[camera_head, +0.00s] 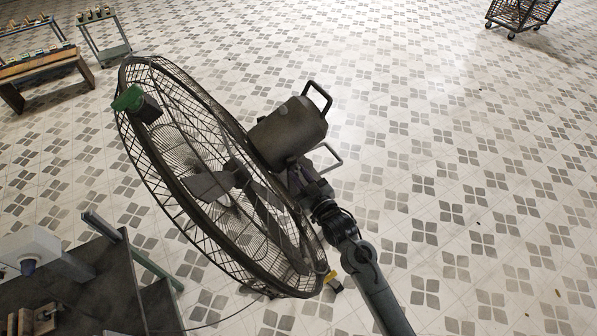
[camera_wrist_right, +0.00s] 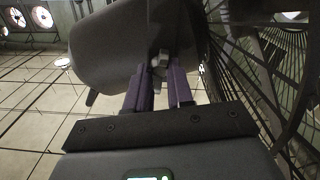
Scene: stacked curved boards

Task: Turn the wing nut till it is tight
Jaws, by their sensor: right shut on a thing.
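A large black fan with a round wire cage (camera_head: 187,205) fills the middle left of the head view. Its dark motor housing (camera_head: 290,132) has a handle loop on its end. My right gripper (camera_head: 303,176) is at the underside of the housing, behind the cage. In the right wrist view, its two purple fingers (camera_wrist_right: 160,78) are shut on a small grey metal piece, seemingly the wing nut (camera_wrist_right: 160,60), below the housing (camera_wrist_right: 110,45). In the head view the nut is hidden. My left gripper is not in view.
The cage (camera_wrist_right: 265,75) stands close on the right of my fingers in the wrist view. A green clip-like piece (camera_head: 130,98) sits on the cage rim. A dark workbench (camera_head: 110,275) is at lower left. Open tiled floor (camera_head: 450,150) lies to the right.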

